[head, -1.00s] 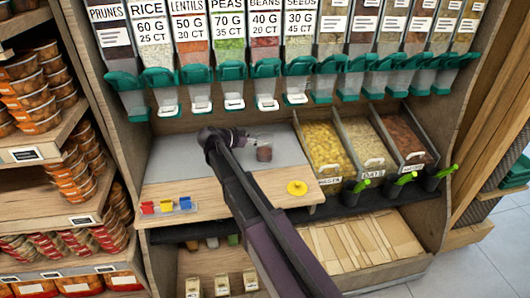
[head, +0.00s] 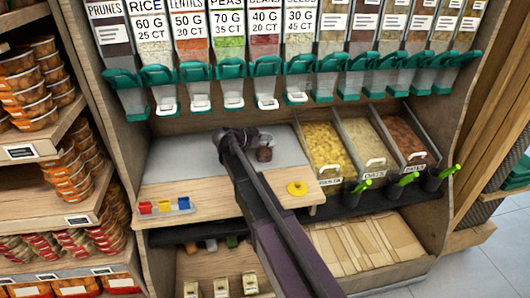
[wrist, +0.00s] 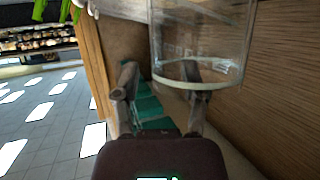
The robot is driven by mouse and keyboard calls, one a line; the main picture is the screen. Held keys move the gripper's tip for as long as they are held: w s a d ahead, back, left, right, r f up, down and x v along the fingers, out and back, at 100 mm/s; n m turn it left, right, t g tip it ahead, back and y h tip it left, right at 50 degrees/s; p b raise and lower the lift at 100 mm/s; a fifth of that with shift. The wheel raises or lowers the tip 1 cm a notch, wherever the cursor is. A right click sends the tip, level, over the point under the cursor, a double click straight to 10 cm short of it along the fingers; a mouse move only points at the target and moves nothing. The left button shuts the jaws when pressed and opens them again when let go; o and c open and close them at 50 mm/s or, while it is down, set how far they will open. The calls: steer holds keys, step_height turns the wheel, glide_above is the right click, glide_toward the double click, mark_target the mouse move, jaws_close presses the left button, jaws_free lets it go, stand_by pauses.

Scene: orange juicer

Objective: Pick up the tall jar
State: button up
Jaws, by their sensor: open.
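A clear glass jar (wrist: 203,25) shows large at the top of the wrist view, apparently empty, with its base low in the picture. It overlaps the right finger of my gripper (wrist: 158,76); I cannot tell if they touch. The two fingers are apart, and nothing shows held between them. In the head view my gripper (head: 250,139) is over the grey part of the counter. A small dark brown object (head: 264,154) sits just right of it. The clear jar cannot be made out clearly there, and my arm covers part of the counter.
A yellow round piece (head: 297,188) lies on the wooden counter (head: 215,204) front. Red, yellow and blue pieces (head: 165,206) stand at left. Open food bins (head: 323,150) stand at right, with dispensers (head: 231,75) above. Stacked orange tubs (head: 68,180) fill the left shelves.

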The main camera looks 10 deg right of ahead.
steer(key=shift+d, duration=0.2)
stand_by(0.4)
jaws_close()
